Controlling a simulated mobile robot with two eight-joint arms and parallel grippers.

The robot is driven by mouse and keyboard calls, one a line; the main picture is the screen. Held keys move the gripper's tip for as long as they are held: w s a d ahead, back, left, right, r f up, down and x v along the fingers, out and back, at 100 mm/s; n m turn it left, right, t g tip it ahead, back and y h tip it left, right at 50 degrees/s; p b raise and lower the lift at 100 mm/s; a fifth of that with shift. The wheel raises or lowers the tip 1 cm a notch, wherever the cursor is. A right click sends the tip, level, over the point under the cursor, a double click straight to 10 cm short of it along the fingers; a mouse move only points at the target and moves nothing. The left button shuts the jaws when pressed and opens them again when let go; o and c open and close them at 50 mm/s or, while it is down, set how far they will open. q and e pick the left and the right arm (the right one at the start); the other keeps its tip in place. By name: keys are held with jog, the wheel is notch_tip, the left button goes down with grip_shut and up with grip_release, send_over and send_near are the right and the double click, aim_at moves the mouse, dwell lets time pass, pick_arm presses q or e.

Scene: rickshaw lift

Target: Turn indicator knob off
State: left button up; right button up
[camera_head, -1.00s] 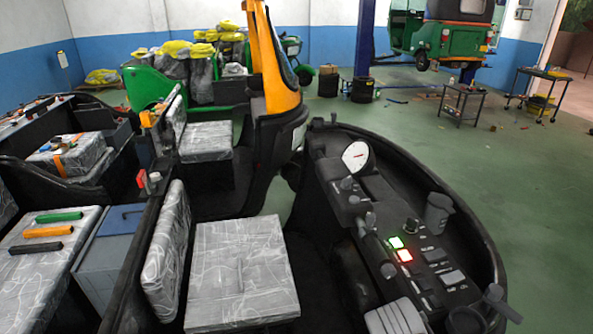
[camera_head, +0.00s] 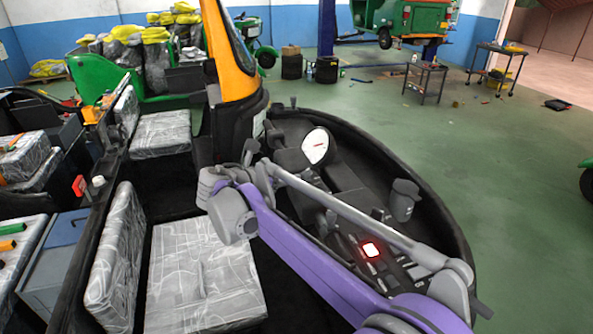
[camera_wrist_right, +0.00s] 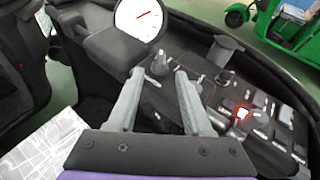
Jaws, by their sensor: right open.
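The dashboard (camera_head: 330,180) of the rickshaw carries a round white dial (camera_head: 316,146) with a red needle. In the right wrist view a grey knob (camera_wrist_right: 159,64) stands just below the dial (camera_wrist_right: 141,16). A second dark knob (camera_wrist_right: 225,77) stands further right; I cannot tell which is the indicator knob. A red-lit button (camera_wrist_right: 243,113) glows on the panel; it also shows in the head view (camera_head: 371,250). My right gripper (camera_wrist_right: 160,71) is open, its two fingers pointing toward the first knob, nothing clearly held between them. My right arm hides part of the panel in the head view.
A dark cup (camera_head: 404,198) stands at the dashboard's right side. A grey wrapped seat (camera_head: 200,280) lies to the left.

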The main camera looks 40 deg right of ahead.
aim_at(305, 171)
jog(key=x, duration=0.9)
jog(key=shift+d+f+p, duration=0.2)
jog(key=shift+d+p, duration=0.1)
jog(key=shift+p, duration=0.05)
grip_shut()
